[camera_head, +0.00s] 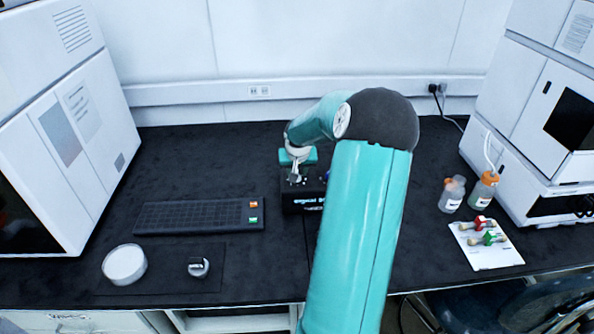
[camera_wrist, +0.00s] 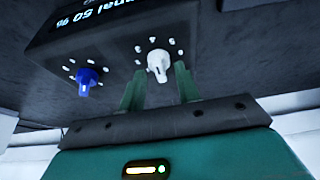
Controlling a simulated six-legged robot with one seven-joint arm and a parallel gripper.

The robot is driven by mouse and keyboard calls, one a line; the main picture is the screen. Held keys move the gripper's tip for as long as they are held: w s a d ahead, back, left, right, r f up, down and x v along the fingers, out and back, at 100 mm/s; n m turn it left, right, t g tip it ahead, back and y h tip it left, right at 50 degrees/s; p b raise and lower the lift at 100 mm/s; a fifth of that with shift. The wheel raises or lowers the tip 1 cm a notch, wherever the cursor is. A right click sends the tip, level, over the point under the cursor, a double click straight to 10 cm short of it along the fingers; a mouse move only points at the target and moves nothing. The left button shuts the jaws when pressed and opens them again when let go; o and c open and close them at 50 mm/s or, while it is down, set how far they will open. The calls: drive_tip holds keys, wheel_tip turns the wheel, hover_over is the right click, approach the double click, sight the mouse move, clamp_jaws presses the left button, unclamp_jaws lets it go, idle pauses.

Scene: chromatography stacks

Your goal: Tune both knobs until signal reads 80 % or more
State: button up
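A black box with a lit display (camera_head: 304,201) stands on the dark bench in the head view. The same display shows upside down in the wrist view (camera_wrist: 95,15) and appears to read signal 50 %. In the wrist view, a white knob (camera_wrist: 158,65) and a blue knob (camera_wrist: 87,78) are on the box, each ringed by white dots. My gripper (camera_wrist: 159,76) is open, with one finger on each side of the white knob and visible gaps between. Whether the fingertips reach past the knob's end is hard to tell. My gripper (camera_head: 297,176) is above the box in the head view.
A dark keyboard (camera_head: 185,217) lies left of the box, with a white round dish (camera_head: 125,264) and a small metallic item (camera_head: 198,267) in front. Bottles (camera_head: 453,193) and a white card with coloured parts (camera_head: 490,255) are at right. Tall white instruments flank the bench.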

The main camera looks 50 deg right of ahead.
clamp_jaws()
drive_tip(key=shift+n, duration=0.4)
drive_tip(key=n, duration=0.1)
drive_tip(key=n+t+y, duration=0.1)
drive_tip(key=n, duration=0.1)
drive_tip(key=shift+s+d, duration=0.15)
drive_tip(key=shift+d, duration=0.05)
drive_tip(key=shift+d+n+t+y, duration=0.15)
drive_tip(key=shift+n+y, duration=0.35)
drive_tip(key=shift+n, duration=0.75)
drive_tip(key=shift+n+t+y, duration=0.25)
drive_tip(key=shift+n+y, duration=0.25)
drive_tip(key=shift+n, duration=0.75)
